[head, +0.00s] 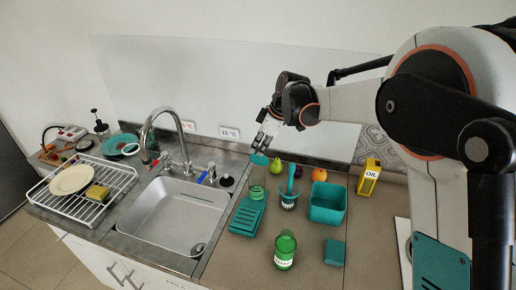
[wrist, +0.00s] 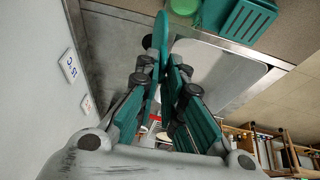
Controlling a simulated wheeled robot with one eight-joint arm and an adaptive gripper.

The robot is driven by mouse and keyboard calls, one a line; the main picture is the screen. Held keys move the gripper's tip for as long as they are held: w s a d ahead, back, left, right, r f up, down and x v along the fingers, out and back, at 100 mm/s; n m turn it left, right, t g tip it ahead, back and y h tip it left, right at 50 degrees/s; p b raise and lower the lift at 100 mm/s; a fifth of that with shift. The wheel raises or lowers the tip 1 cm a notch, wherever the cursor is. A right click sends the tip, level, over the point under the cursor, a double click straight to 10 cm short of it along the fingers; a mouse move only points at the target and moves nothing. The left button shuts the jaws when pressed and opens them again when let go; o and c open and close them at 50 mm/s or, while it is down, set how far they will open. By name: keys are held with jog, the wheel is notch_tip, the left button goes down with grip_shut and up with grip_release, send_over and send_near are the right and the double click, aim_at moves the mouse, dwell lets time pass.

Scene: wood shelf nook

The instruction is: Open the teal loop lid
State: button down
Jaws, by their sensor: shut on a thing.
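The teal loop lid (head: 259,159) is up in the air, held at the tips of my gripper (head: 264,146). In the wrist view my gripper (wrist: 162,68) is shut on the lid (wrist: 161,35), which shows nearly edge-on as a thin teal disc between the fingertips. In the head view a green see-through jar (head: 257,191) stands on the counter below the lid, with a gap between them. The jar's edge also shows at the top of the wrist view (wrist: 184,6). The lid's loop is hidden between the fingers.
A teal slotted tray (head: 247,217) lies in front of the jar. A utensil cup (head: 288,201), teal bin (head: 326,203), green bottle (head: 285,250), pear (head: 275,166) and yellow oil can (head: 369,177) stand nearby. The sink (head: 175,215) and tap (head: 168,112) are left.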

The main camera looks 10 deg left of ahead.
jog(key=shift+w+d+g, duration=0.1)
jog(key=shift+w+g, duration=0.2)
jog(key=shift+w, duration=0.6)
jog(key=c, duration=1.8)
grip_release()
jog(key=shift+w+d, duration=0.1)
jog(key=shift+o, duration=0.2)
jog(key=v, duration=1.2)
